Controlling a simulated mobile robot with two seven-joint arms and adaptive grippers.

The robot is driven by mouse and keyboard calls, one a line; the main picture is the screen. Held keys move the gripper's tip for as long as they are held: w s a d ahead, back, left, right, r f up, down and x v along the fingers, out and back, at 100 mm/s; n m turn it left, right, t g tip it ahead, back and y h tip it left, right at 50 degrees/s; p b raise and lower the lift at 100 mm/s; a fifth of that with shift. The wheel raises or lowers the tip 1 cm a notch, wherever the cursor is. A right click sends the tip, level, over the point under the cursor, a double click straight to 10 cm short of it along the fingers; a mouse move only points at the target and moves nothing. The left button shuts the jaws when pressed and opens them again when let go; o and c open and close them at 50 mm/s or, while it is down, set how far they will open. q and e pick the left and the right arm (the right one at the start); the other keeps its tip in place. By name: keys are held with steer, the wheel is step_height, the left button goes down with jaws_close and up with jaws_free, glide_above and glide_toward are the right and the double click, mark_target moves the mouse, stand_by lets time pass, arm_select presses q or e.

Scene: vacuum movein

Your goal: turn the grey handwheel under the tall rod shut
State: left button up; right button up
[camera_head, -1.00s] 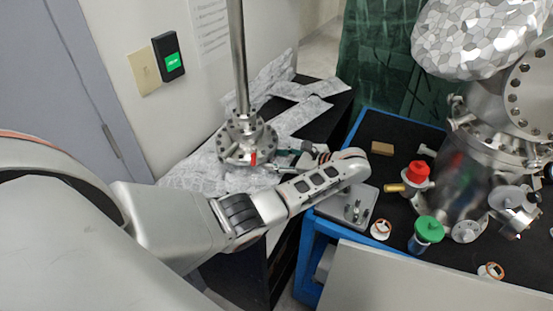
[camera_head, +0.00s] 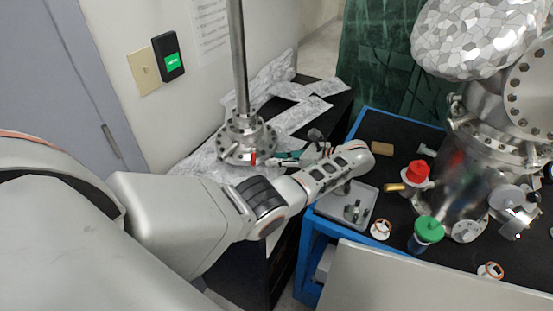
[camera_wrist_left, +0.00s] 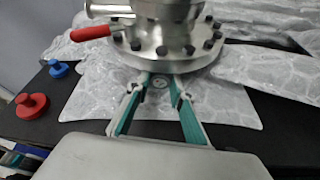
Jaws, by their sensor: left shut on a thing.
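The tall metal rod (camera_head: 239,55) stands on a round bolted flange (camera_head: 246,140). The grey handwheel (camera_wrist_left: 159,83) is small and round, under the flange's near edge in the left wrist view. It is mostly hidden by the flange and fingers, and I cannot make it out in the head view. My left gripper (camera_head: 282,156) reaches in from the right side of the flange. In the wrist view its teal fingers (camera_wrist_left: 161,84) close in on both sides of the handwheel and are shut on it. My right gripper is not in view.
Red (camera_wrist_left: 31,105) and blue (camera_wrist_left: 58,68) knobs lie beside crumpled foil (camera_wrist_left: 95,95). The blue-edged cart (camera_head: 312,240) on the right carries a steel chamber (camera_head: 462,185) and a green-capped part (camera_head: 428,230).

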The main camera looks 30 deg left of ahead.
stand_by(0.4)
arm_select(q)
steer(key=o, duration=1.1)
